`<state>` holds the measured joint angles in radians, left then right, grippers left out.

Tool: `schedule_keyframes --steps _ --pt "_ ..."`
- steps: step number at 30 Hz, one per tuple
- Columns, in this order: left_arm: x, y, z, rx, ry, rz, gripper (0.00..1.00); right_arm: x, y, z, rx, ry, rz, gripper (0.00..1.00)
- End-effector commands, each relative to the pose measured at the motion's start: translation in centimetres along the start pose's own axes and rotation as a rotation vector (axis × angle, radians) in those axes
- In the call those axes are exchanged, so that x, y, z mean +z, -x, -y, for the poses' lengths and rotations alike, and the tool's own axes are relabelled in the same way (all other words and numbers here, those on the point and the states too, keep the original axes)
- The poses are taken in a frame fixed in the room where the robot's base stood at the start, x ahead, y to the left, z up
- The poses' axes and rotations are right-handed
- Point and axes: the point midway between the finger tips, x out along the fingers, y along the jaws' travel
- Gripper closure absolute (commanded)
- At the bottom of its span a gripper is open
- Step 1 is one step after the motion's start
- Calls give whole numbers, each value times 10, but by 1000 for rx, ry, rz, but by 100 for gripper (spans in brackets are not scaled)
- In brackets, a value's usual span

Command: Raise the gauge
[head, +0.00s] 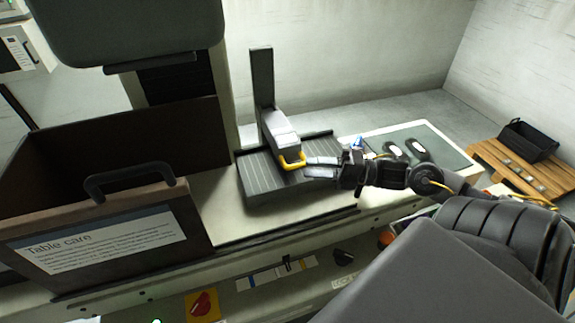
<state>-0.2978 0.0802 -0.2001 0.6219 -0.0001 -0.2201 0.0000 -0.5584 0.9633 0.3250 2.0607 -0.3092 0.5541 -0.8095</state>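The gauge stands on a dark ribbed plate (262,188) in the middle of the head view. It has an upright dark post (263,85) and a grey sliding block (282,130) low on the post. A yellow handle (293,164) sticks out from the block's front. My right gripper (308,167) comes in from the right with its fingertips close beside the handle. Its two fingers look apart, with no object clearly between them. Whether a finger touches the handle is not clear. My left gripper is not in view.
A dark open-topped box with a handle (130,178) and a "Table care" label stands at left. A grey-green mat (440,150) with pale oval items lies right of the gauge. A black bin (528,140) sits on a wooden pallet. A red knob (202,304) is on the front panel.

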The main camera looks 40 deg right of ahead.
Motion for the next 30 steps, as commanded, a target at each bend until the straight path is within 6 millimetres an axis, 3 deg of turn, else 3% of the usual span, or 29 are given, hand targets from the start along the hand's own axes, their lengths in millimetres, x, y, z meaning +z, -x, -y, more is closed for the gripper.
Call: schedule_keyframes --steps 15,27,30 --pt "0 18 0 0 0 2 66 1 -62 -2 1 1 3 66" --pt "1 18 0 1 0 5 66 1 -68 0 -1 1 2 66" --pt "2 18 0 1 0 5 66 1 -68 0 -1 1 2 79"
